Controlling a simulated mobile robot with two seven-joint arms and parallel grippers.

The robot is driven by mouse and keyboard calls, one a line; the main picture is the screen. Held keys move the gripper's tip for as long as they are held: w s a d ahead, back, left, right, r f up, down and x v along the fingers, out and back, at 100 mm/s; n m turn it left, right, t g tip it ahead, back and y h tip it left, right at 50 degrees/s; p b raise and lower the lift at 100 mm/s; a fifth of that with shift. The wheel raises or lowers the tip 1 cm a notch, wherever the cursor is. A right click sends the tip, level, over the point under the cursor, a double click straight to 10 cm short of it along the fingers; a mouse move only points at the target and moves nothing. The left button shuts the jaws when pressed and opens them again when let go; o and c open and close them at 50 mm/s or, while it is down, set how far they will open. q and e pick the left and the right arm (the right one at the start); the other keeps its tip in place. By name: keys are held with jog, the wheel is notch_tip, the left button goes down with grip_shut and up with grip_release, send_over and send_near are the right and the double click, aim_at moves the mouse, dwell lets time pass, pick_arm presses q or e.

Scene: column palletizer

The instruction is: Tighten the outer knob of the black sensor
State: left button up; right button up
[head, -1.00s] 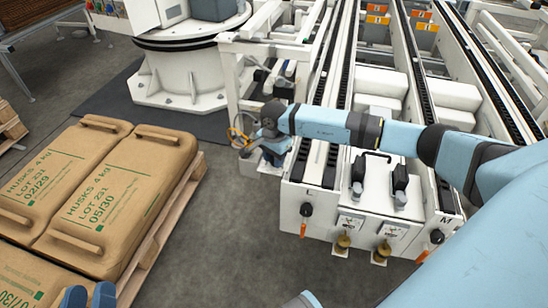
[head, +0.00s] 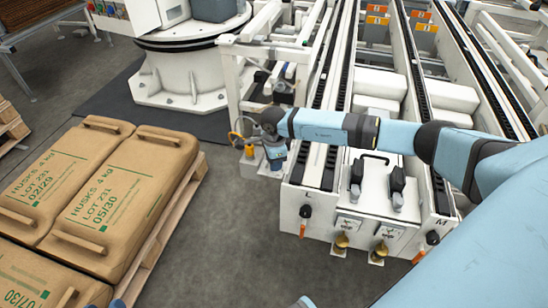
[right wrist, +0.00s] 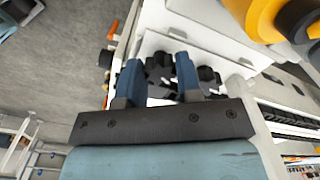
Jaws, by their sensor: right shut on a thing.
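In the right wrist view, two black lobed knobs sit against a white machine part. One knob (right wrist: 159,68) is between the two blue fingers of my right gripper (right wrist: 158,72), which is shut on it. The other knob (right wrist: 209,78) is just right of the right finger, outside the grip. The sensor's body is mostly hidden, and I cannot tell its outline. In the head view my right gripper (head: 275,152) points down at the left corner of the conveyor frame; the knobs are hidden there. Only a blue bit of my left gripper (head: 118,303) shows at the bottom edge.
A yellow and orange part (right wrist: 275,18) is close by in the right wrist view. The white conveyor (head: 340,205) has orange-red handles on its front. Brown sacks (head: 120,190) lie on a pallet at left. Grey floor (head: 230,250) is clear between them.

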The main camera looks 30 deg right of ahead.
jog(key=shift+r+m+p, duration=0.15)
jog(key=shift+m+p, duration=0.3)
jog(key=shift+m, duration=0.55)
jog(key=m+p, duration=0.2)
jog(key=m, duration=0.1)
jog(key=shift+m, duration=0.3)
jog(key=m+p, duration=0.2)
jog(key=m, duration=0.1)
jog(key=shift+m, duration=0.4)
pick_arm(q)
jog(key=s+a+f+g+y, duration=0.2)
jog(key=a+f+g, duration=0.1)
jog(key=f, duration=0.2)
jog(key=shift+s+p, duration=0.2)
jog(key=shift+p, duration=0.15)
pick_arm(e)
jog(key=shift+d+m, duration=0.1)
jog(key=shift+m, duration=0.7)
jog(key=shift+w, duration=0.1)
jog(key=o, duration=0.9)
jog(key=shift+o, duration=0.2)
pick_arm(q)
jog(key=shift+r, duration=0.15)
